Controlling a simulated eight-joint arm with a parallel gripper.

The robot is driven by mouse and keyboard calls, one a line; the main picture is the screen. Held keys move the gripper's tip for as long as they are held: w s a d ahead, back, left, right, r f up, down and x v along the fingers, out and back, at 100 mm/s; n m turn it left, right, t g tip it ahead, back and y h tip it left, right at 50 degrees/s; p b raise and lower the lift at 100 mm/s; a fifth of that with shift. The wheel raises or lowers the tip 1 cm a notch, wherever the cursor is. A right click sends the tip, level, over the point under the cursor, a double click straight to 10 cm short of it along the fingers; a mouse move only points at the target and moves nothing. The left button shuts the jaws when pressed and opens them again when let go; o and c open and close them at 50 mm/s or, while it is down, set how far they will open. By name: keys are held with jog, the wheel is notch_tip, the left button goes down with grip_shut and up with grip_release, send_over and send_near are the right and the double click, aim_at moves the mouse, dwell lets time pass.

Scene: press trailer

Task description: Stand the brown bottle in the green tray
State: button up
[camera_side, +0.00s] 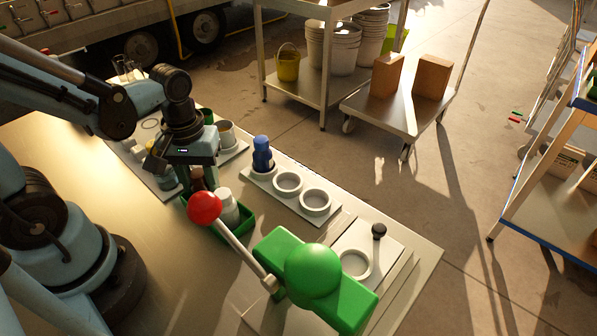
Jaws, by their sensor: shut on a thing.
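My gripper (192,168) is above the left end of the green tray (243,233), pointing down. It is shut on the brown bottle (197,182), which looks upright. The bottle's lower part is hidden behind the red lever ball and the tray's rim, so I cannot tell whether its base touches the tray floor. A white bottle (228,207) stands in the tray, just right of the brown one.
A lever with a red ball (204,208) crosses in front of the tray, beside a green press (312,272). A blue bottle (262,155) stands in a white rack (302,205) with two empty rings. Cups stand behind my gripper. The table's left front is clear.

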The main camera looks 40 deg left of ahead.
jog(key=o, duration=1.2)
jog(key=shift+r, duration=0.1)
notch_tip(320, 180, up, 12)
jog(key=shift+w+d+f+m+t, duration=0.2)
jog(key=shift+w+f+m+t, duration=0.2)
jog(key=shift+w+m+t, duration=0.7)
jog(key=shift+w+d+f+m+t, duration=0.3)
jog(key=shift+w+m+t, duration=0.35)
jog(key=shift+m+t, duration=0.75)
jog(key=shift+w+d+f+m+t, duration=0.15)
jog(key=shift+w+f+m+t, duration=0.3)
jog(key=shift+w+m+t, duration=0.75)
jog(key=shift+s, duration=0.3)
